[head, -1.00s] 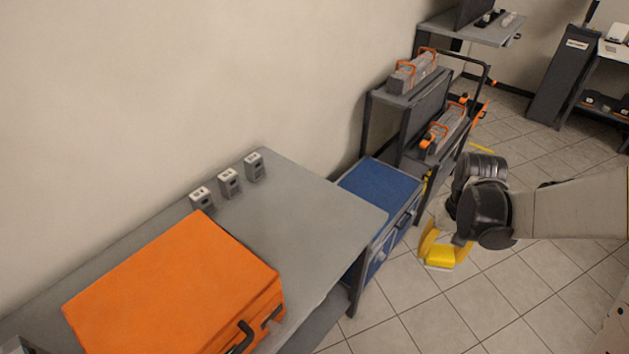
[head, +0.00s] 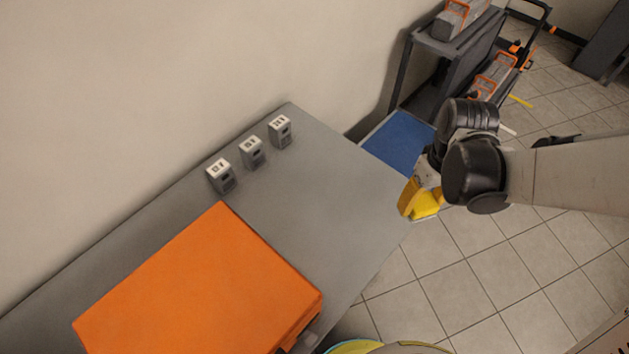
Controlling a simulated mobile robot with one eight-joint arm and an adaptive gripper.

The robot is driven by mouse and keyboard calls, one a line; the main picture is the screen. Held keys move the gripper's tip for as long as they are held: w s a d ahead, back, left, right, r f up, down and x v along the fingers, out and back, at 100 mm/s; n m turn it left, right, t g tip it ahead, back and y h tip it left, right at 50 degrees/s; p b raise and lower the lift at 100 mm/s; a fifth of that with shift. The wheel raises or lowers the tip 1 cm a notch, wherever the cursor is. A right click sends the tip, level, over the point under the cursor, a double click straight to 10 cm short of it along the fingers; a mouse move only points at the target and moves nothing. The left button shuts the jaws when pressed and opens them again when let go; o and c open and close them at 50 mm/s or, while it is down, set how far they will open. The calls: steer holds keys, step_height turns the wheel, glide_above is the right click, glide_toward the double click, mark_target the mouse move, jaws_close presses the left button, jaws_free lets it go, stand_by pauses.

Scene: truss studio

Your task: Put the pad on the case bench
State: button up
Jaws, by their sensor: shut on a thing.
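The case bench (head: 325,205) is a long grey table along the wall, with a big orange case (head: 195,290) on its near part.
Three small grey boxes, one of them here (head: 252,152), stand in a row along the wall side of the bench. The bench top right of them is bare. A blue-topped cabinet (head: 398,142) and a dark rack (head: 450,65) stand beyond. Tiled floor (head: 480,260) is open at right.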

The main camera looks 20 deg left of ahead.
steer(key=s+a+n, duration=0.6)
steer(key=s, duration=0.1)
steer(key=b, duration=0.4)
glide_above(346, 213)
step_height(346, 213, down, 7)
steer(key=shift+f, duration=0.1)
steer(key=shift+f+b, duration=1.2)
steer(key=shift+f, duration=0.7)
steer(key=shift+f, duration=0.15)
steer(key=o, duration=1.2)
